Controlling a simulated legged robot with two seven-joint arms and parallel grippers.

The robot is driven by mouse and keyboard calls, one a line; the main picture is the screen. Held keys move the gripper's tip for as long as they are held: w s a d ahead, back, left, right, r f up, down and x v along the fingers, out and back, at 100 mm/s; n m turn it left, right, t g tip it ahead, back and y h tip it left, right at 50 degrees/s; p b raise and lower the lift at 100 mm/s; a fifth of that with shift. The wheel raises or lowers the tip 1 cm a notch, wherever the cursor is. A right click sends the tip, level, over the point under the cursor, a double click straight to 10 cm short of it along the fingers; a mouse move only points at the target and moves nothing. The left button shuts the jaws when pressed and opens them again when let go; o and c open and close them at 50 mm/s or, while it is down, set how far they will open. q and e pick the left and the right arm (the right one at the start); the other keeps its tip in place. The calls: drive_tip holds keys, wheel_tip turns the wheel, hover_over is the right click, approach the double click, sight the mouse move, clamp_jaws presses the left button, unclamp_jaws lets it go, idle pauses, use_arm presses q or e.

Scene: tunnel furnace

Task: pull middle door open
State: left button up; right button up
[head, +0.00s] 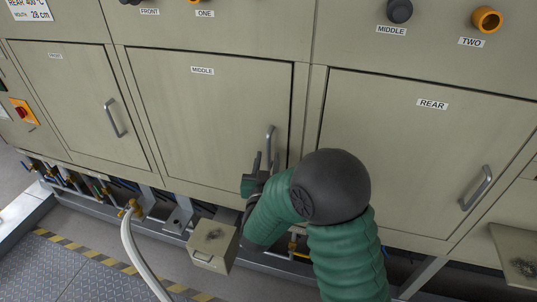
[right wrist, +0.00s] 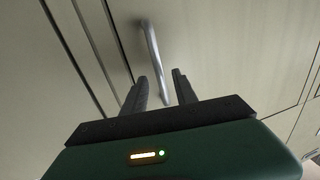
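The middle door (head: 205,110) is a beige panel labelled MIDDLE and looks closed. Its grey bar handle (head: 270,138) is on the right side of the door. My right gripper (head: 265,163) is at the handle's lower part. In the right wrist view, the right gripper (right wrist: 160,90) is open, with one dark finger on each side of the lower part of the handle (right wrist: 151,50). There is a gap between the fingers and the bar. I cannot tell how deep the bar sits between them. My left gripper is not in view.
The front door (head: 75,95) is on the left and the rear door (head: 420,150) on the right, both with handles. A box (head: 212,243), valves and a pale hose (head: 135,255) sit below the doors. Free floor lies at the lower left.

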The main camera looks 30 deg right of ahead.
sight(268, 153)
drive_tip(key=x, duration=0.4)
clamp_jaws()
idle(1.4)
